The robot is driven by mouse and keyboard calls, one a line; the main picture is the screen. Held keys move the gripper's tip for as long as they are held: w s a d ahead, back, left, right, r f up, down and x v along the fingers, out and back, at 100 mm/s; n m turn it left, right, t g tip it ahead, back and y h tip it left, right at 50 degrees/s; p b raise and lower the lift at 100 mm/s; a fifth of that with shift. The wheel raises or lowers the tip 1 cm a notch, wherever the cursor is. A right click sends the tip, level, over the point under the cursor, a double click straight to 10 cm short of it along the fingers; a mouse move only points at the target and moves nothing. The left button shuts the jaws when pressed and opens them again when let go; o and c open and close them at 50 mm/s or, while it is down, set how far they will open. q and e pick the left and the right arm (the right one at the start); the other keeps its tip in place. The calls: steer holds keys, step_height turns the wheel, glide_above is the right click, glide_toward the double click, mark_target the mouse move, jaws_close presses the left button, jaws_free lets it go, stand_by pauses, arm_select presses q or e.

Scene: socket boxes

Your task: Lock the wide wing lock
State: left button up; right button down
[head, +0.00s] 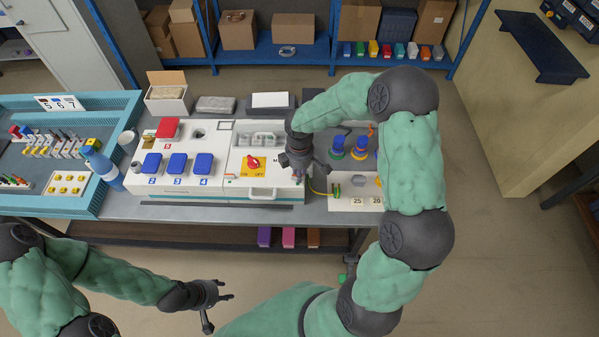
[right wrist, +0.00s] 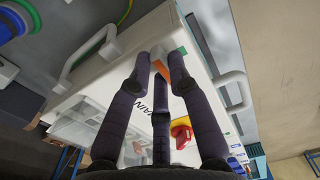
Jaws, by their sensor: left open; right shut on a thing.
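The white box marked MAIN (head: 241,163) stands on the bench, with a red rotary switch (head: 253,162) on a yellow plate. My right gripper (head: 297,176) is at its front right corner. In the right wrist view its fingers (right wrist: 160,60) are shut on a small white and orange piece, the wing lock (right wrist: 161,69), at the lid's edge. A green patch shows beside it. The fingers hide most of the lock, so I cannot tell its exact angle. A similar small orange latch (head: 231,176) is at the front left corner. My left gripper (head: 222,293) is open and empty, in front of the bench.
A white panel with blue covers (head: 177,164) adjoins the box on the left. A handle (head: 263,194) sticks out from the box's front. To the right is a board with blue and green sockets (head: 337,147). A blue bottle (head: 101,167) stands at left.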

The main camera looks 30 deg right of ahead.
steer(key=c, duration=1.1)
jaws_free()
steer(key=shift+c, duration=0.2)
step_height(320, 180, up, 12)
